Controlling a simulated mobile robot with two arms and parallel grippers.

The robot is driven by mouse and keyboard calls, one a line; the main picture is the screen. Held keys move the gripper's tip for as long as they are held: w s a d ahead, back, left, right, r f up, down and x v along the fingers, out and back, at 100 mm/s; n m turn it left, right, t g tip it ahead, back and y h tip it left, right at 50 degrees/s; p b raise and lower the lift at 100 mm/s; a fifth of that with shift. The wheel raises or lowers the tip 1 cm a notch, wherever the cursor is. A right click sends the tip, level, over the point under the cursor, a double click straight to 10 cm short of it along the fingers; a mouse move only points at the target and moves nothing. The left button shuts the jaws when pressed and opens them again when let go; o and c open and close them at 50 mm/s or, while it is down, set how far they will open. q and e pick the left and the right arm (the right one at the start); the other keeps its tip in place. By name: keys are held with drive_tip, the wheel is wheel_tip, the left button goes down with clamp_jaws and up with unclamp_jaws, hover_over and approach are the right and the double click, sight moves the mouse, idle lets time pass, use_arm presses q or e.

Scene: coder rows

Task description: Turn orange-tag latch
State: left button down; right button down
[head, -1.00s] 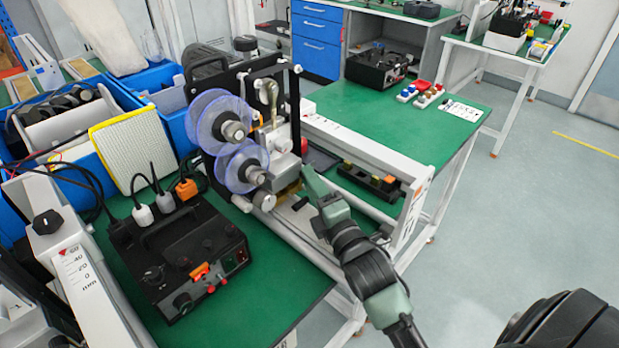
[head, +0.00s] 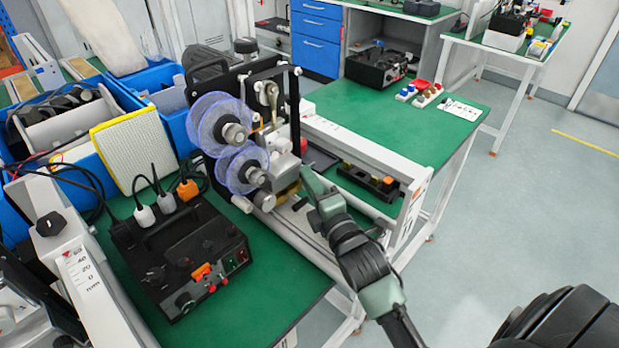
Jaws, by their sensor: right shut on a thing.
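The coder (head: 222,82) stands on the green bench with two clear blue-purple spools (head: 218,126) on its front. A pale lever (head: 268,93) shows on its frame, with a small orange mark (head: 257,119) beside it. My right gripper (head: 306,175) reaches in from the lower right to the lower right side of the coder, by the metal block. It is shut on a small part there, which the fingers hide. I cannot tell whether that part carries an orange tag. My left gripper is not in view.
A black control box (head: 190,250) with an orange switch and cables stands at front left. Blue bins (head: 165,88) and a yellow-edged filter (head: 132,150) stand behind it. A white rail (head: 365,150) runs right of the coder.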

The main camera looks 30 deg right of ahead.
drive_tip(key=m+g+y+p, duration=0.1)
drive_tip(key=m+p, duration=0.2)
drive_tip(key=p, duration=0.3)
drive_tip(key=m+g+y+p, duration=0.1)
drive_tip(key=m+g+p, duration=0.1)
drive_tip(key=m+p, duration=0.2)
drive_tip(key=r+m+g+p, duration=0.1)
drive_tip(key=m+p, duration=0.2)
drive_tip(key=p, duration=0.5)
drive_tip(key=shift+d+m+g+y, duration=0.3)
drive_tip(key=shift+m+g+y, duration=0.1)
drive_tip(key=shift+w+m+g+y+p, duration=0.1)
drive_tip(key=shift+m+g+y+p, duration=0.2)
drive_tip(key=shift+m+y+p, duration=0.6)
drive_tip(key=shift+m, duration=0.3)
drive_tip(key=c, duration=1.3)
unclamp_jaws()
drive_tip(key=shift+o, duration=0.2)
